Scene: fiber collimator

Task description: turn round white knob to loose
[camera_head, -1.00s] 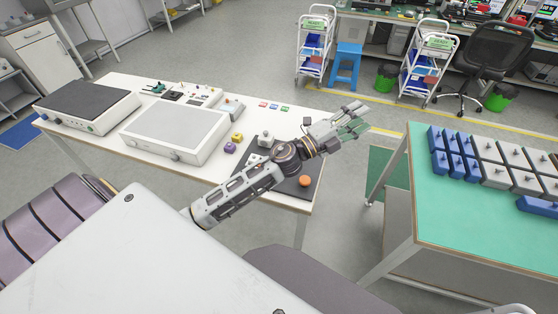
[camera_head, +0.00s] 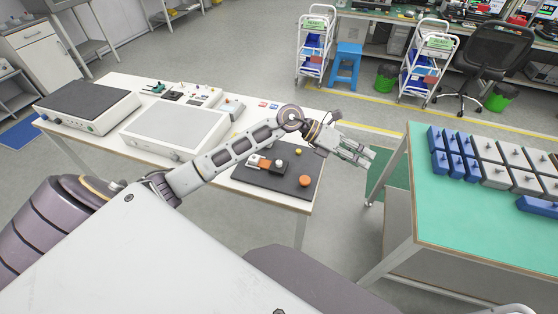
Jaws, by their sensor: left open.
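A dark mat (camera_head: 246,176) lies on the near right end of the white table. On it a small device shows an orange part (camera_head: 266,166) and a small round whitish part (camera_head: 279,163), which looks like the white knob. It is too small to make out its exact shape. An orange round piece (camera_head: 305,181) sits near the mat's right corner, and a small yellow piece (camera_head: 298,152) near its back. My left gripper (camera_head: 367,156) is open and empty, beyond the table's right edge, apart from the device. My right gripper is not in view.
A grey-white box (camera_head: 176,128) and a dark-topped box (camera_head: 88,101) stand on the white table (camera_head: 108,141) to the left. A green-topped table (camera_head: 440,210) with blue and grey blocks is at the right. A floor gap separates the tables.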

